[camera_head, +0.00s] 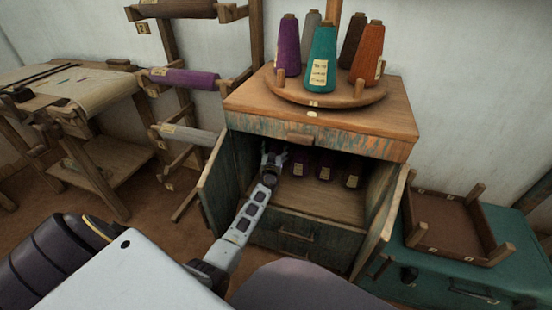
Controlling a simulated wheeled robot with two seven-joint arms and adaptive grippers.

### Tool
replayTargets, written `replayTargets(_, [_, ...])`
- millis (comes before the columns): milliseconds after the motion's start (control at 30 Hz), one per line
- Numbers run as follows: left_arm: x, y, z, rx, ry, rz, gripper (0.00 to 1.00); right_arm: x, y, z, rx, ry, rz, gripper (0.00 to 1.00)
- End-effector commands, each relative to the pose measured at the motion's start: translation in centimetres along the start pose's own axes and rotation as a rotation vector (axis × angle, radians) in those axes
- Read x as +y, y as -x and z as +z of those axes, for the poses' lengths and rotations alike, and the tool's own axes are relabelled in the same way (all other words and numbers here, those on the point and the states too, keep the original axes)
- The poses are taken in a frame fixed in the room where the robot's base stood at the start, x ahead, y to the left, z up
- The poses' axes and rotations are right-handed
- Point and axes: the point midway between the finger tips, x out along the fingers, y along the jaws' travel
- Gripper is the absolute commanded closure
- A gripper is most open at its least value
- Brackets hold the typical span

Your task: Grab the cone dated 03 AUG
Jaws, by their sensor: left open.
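Several dark purple or maroon cones stand in the shadowed open cabinet, among them a middle one (326,165) and a right one (352,172). They carry small pale labels that I cannot read. My left gripper (272,157) is open and reaches into the cabinet's left side, left of these cones. I cannot tell whether it touches one. On the round turntable (330,98) above stand a teal cone (321,48), a purple cone (287,45), an orange cone (368,50), a brown cone (351,42) and a grey cone (312,20). Their dates are too small to read. My right gripper is not in view.
The cabinet's left door (213,185) and right door (385,222) stand open beside the opening. A drawer front (300,232) lies below the shelf. A wooden tray frame (448,228) sits on a teal chest (470,285) at right. A roller rack (185,78) stands left.

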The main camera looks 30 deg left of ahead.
Motion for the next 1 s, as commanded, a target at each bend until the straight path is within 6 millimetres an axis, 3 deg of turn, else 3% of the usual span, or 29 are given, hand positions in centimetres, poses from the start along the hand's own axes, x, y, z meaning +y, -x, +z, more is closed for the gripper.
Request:
replayTargets(600, [0.02, -0.56, -0.03, 0.000, 0.000, 0.000, 0.19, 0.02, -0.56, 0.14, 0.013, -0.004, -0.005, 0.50])
replayTargets(1000, [0.02, -0.55, -0.02, 0.000, 0.000, 0.000, 0.69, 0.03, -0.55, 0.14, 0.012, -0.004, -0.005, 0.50])
